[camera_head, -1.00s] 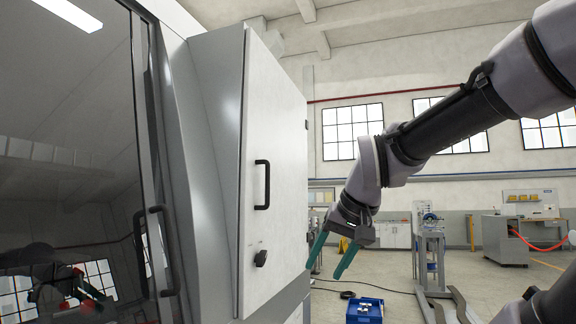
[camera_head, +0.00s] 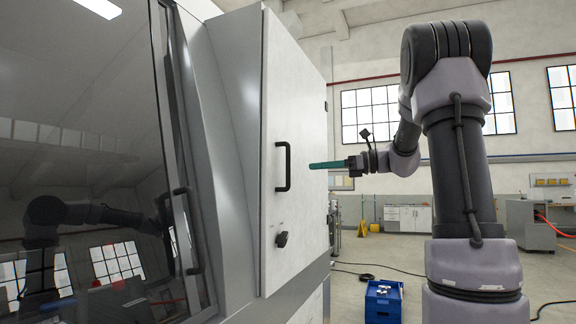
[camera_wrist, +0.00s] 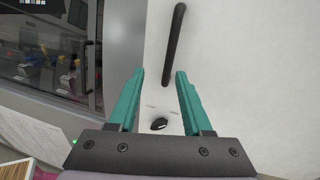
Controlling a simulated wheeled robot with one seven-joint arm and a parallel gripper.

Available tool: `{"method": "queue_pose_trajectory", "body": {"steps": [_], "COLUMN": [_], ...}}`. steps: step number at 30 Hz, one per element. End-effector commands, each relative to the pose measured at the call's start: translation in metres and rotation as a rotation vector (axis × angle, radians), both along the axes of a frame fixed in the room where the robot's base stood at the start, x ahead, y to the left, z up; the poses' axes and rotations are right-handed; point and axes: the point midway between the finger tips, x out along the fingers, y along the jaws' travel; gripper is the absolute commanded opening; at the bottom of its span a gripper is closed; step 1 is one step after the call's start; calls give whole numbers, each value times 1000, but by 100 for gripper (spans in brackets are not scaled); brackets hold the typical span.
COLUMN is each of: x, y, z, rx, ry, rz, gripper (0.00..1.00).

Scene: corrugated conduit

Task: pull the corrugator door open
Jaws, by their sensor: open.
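The machine has a large dark glass door (camera_head: 80,160) at left with a black bar handle (camera_head: 187,232). Beside it is a white panel door (camera_head: 303,130) with a black upright handle (camera_head: 283,166). Both look closed. My gripper (camera_head: 312,165) has teal fingers and points left at the white door, level with its handle and a little right of it. In the wrist view the open, empty fingers (camera_wrist: 160,75) straddle the line of the handle (camera_wrist: 174,45), which lies beyond the tips. I see no contact.
A black knob (camera_head: 281,239) sits below the handle and also shows between the fingers in the wrist view (camera_wrist: 160,124). A blue crate (camera_head: 383,302) stands on the floor at right of the machine. Cables lie on the floor nearby. A grey cabinet (camera_head: 533,224) stands farther right.

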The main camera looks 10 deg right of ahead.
Motion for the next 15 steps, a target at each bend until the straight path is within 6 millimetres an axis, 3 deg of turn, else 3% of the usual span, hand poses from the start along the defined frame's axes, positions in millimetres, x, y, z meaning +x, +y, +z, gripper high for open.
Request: {"method": "queue_pose_trajectory", "body": {"steps": [2, 5, 15], "x": [10, 14, 36], "y": [-12, -13, 39], "z": [7, 11, 10], "rx": [62, 92, 89], "ry": [14, 20, 20], "rz": [-13, -15, -11], "gripper": [50, 50, 50]}}
